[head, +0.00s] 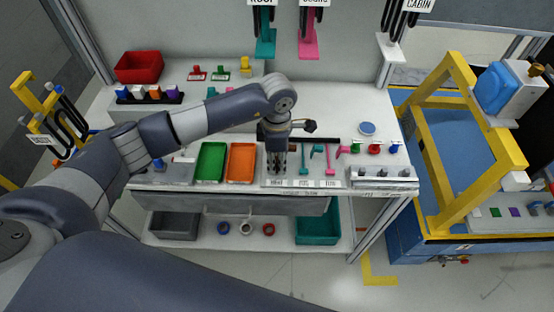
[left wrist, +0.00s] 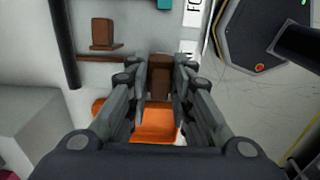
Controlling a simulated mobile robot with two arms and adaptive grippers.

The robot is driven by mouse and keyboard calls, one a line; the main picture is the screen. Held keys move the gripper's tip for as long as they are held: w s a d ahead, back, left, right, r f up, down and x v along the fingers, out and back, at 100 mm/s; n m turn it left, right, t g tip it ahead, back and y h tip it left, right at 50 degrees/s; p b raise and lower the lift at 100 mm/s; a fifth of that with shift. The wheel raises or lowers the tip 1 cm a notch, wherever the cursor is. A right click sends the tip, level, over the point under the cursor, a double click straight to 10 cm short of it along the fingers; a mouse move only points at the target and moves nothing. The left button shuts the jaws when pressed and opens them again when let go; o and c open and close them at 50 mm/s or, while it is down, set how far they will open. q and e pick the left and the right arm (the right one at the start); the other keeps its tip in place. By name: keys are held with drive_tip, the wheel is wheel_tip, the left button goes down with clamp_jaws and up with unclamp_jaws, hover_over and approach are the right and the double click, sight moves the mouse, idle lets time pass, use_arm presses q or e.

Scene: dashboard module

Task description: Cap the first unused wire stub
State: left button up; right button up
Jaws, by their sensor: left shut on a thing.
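My left gripper (head: 277,172) points down at the front of the workbench, just right of the orange tray (head: 242,163). It is shut on a brown block-like piece (left wrist: 158,78), which shows between the fingers in the left wrist view (left wrist: 158,95). In the head view the fingers hide this piece. Black wires (head: 66,130) loop on the yellow stand at the left. More black wires hang at the top, above a teal connector (head: 265,46), a pink connector (head: 311,45) and a white one (head: 391,47). I cannot tell which wire end is an unused stub. My right gripper is not in view.
A green tray (head: 210,162) stands left of the orange one. Teal (head: 304,158) and pink (head: 330,160) tools lie close to the right of my gripper. Another brown piece (left wrist: 104,33) shows in the left wrist view. A yellow frame (head: 446,90) stands at the right.

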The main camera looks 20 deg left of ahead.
sight(277, 158)
use_arm(q)
drive_tip(key=shift+b, duration=0.3)
idle(1.1)
drive_tip(key=shift+f+b, duration=1.35)
drive_tip(key=shift+b, duration=0.05)
drive_tip(key=o, duration=0.8)
wheel_tip(277, 158, up, 12)
drive_tip(key=shift+r, duration=0.1)
